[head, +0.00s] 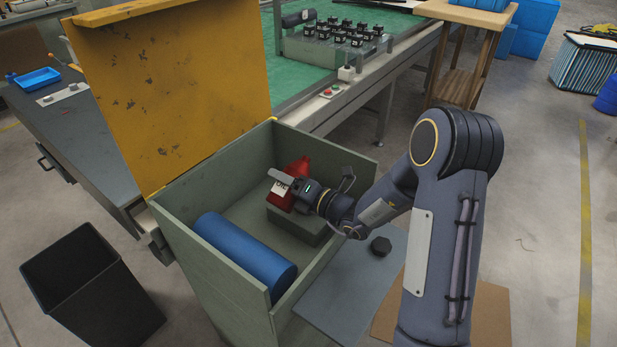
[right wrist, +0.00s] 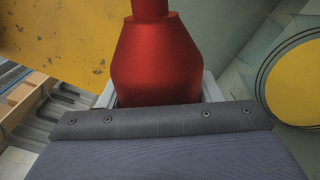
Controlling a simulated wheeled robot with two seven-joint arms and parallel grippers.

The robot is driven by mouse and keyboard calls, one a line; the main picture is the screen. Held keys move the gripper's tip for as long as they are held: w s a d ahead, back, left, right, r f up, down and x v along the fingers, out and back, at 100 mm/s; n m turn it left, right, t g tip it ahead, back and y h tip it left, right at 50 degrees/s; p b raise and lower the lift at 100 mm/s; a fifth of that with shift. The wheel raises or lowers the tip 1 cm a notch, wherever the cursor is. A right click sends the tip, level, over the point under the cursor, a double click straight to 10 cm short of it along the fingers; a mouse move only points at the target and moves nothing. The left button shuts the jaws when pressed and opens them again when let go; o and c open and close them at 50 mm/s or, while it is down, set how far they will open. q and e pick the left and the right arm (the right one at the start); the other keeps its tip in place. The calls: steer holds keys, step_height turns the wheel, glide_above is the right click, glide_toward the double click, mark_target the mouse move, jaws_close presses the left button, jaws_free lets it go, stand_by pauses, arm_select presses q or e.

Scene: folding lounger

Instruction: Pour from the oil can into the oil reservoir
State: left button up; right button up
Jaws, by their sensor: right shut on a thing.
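The red oil can (head: 297,170), with a white label, is inside the open grey-green box. My right gripper (head: 287,184) is shut around it. In the right wrist view the can's red body (right wrist: 157,68) tapers to a narrower neck and sits between the pale fingers; no stream of oil shows. The can looks about upright, just above or on a grey-green block (head: 303,229) in the box; I cannot tell whether they touch. I cannot tell which thing is the oil reservoir. My left gripper is not in view.
The box (head: 217,270) has a raised yellow lid (head: 175,85) on its far left. A blue cylinder (head: 243,252) lies inside. A dark knob-like piece (head: 380,246) rests on a grey panel (head: 350,285) at right. A black bin (head: 90,290) stands at left.

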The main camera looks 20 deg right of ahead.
steer(key=shift+a+f+m, duration=0.1)
steer(key=shift+f+m, duration=0.3)
steer(key=shift+f, duration=0.05)
stand_by(0.7)
steer(key=shift+s+a+r+m+p, duration=0.15)
steer(key=shift+r+m+p, duration=0.5)
steer(key=shift+m+p, duration=0.35)
stand_by(1.5)
steer(key=shift+f+m+p, duration=0.2)
steer(key=shift+m+p, duration=0.3)
steer(key=shift+m, duration=0.2)
stand_by(2.0)
steer(key=shift+r+m+p, duration=0.2)
steer(key=shift+m+p, duration=0.1)
steer(key=shift+p, duration=0.1)
stand_by(1.2)
